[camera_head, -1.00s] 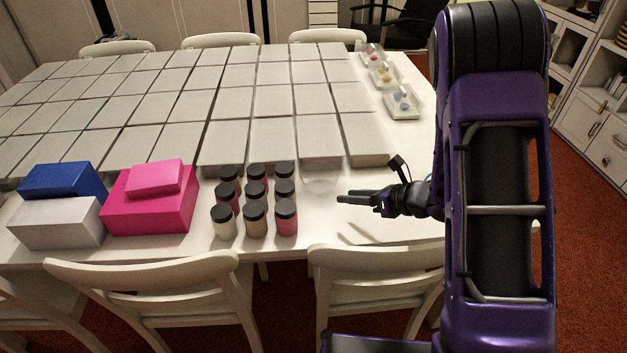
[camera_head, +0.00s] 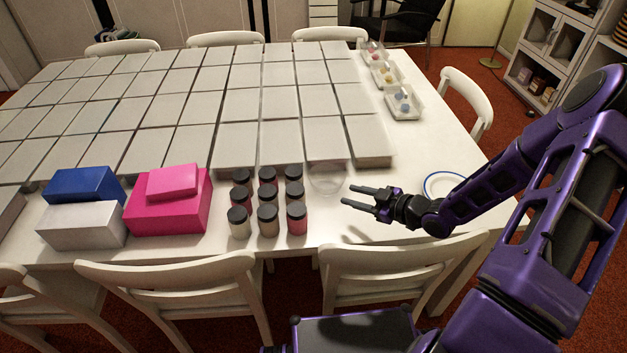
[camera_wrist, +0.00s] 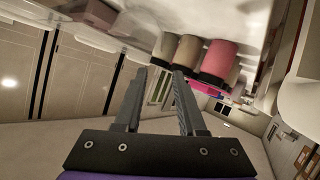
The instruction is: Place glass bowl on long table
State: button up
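A clear glass bowl (camera_head: 326,180) stands on the long white table (camera_head: 440,150), to the right of the jars and in front of the box grid. It is faint and see-through. My gripper (camera_head: 358,197) is just right of and in front of the bowl, above the table, with its two fingers apart and nothing between them. In the wrist view the open fingers (camera_wrist: 160,100) also show a gap.
Several dark-lidded jars (camera_head: 267,200) stand left of the bowl. Pink boxes (camera_head: 168,205) and a blue box (camera_head: 84,186) lie further left. A blue-rimmed plate (camera_head: 443,183) is behind my arm. Chairs (camera_head: 395,268) line the front edge.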

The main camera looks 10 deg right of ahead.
aim_at(321, 189)
jog(key=shift+m, duration=0.4)
jog(key=x, duration=0.6)
jog(key=shift+w+a, duration=0.1)
jog(key=shift+w, duration=0.05)
jog(key=x, duration=0.5)
jog(key=shift+w+a+f, duration=0.15)
jog(key=shift+a+f, duration=0.05)
jog(key=shift+f, duration=0.1)
grip_shut()
jog(key=shift+d, duration=0.1)
dwell(0.5)
